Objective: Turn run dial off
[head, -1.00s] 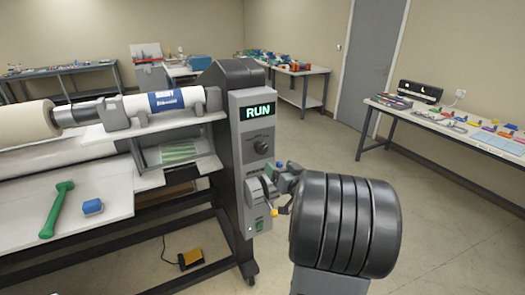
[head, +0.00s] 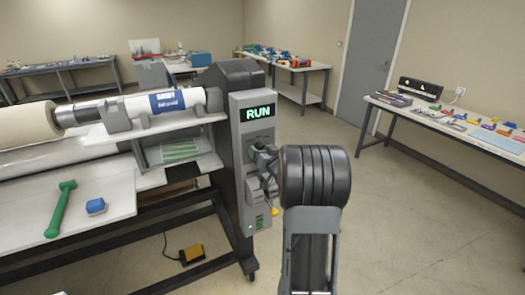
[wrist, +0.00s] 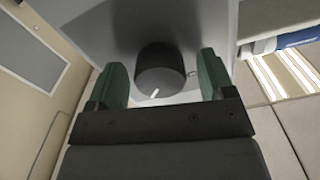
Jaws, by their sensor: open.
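The run dial (wrist: 160,72) is a dark round knob with a white pointer mark, on the grey control panel (wrist: 95,25). In the wrist view it lies between the two green fingers of my gripper (wrist: 163,78), with a gap on each side. My gripper is open. I cannot tell how deep the fingers reach around the dial.
A lever with a yellow tip (head: 275,212) sits on the panel just below my gripper. The machine's bed at left holds a green tool (head: 62,208) and a blue block (head: 95,206). A yellow foot pedal (head: 192,254) lies on the floor. Open floor lies at right.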

